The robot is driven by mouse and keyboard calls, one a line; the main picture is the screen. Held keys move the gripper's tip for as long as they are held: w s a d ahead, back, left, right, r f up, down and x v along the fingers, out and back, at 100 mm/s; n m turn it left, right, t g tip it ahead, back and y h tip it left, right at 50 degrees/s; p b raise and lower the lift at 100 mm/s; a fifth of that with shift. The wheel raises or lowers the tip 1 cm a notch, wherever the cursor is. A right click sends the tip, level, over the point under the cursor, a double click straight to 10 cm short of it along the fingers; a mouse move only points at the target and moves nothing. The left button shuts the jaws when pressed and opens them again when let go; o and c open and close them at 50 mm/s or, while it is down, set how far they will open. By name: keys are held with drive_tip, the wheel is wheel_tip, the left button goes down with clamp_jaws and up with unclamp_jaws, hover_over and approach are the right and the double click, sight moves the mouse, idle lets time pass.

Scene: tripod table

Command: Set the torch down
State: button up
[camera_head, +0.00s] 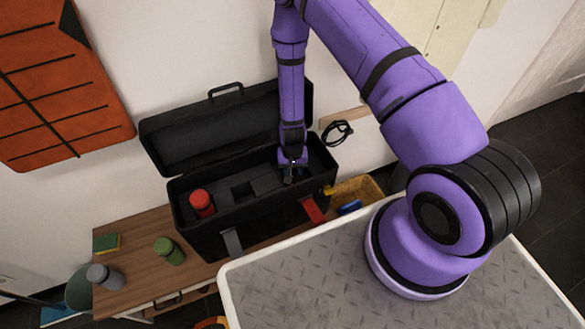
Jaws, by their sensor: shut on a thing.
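My purple arm reaches down into an open black toolbox (262,222) on the wooden table. My gripper (290,172) is inside its right part, shut on a small dark thing that looks like the torch (288,178). The torch is mostly hidden by the fingers and blends into the dark interior. I cannot tell whether it touches the toolbox floor.
A red can (202,203) stands in the toolbox's left part. A green can (169,250), a grey can (105,277) and a sponge (106,242) are on the wooden table (135,228). The lid (225,128) stands open behind.

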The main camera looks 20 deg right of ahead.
drive_tip(key=o, duration=1)
wheel_tip(320, 180, up, 44)
drive_tip(key=s+d+n+t+y, duration=0.1)
drive_tip(key=d+n+t, duration=0.1)
drive_tip(key=t, duration=0.1)
drive_tip(key=s+d+r+n+t, duration=0.1)
drive_tip(key=s+d+r, duration=0.1)
drive_tip(key=s+r, duration=0.7)
drive_tip(key=s+d+r+n+t+h, duration=0.1)
drive_tip(key=s+d+r, duration=0.1)
drive_tip(key=s+r, duration=0.8)
drive_tip(key=s, duration=0.3)
drive_tip(key=shift+s+d, duration=0.15)
drive_tip(key=shift+s, duration=0.2)
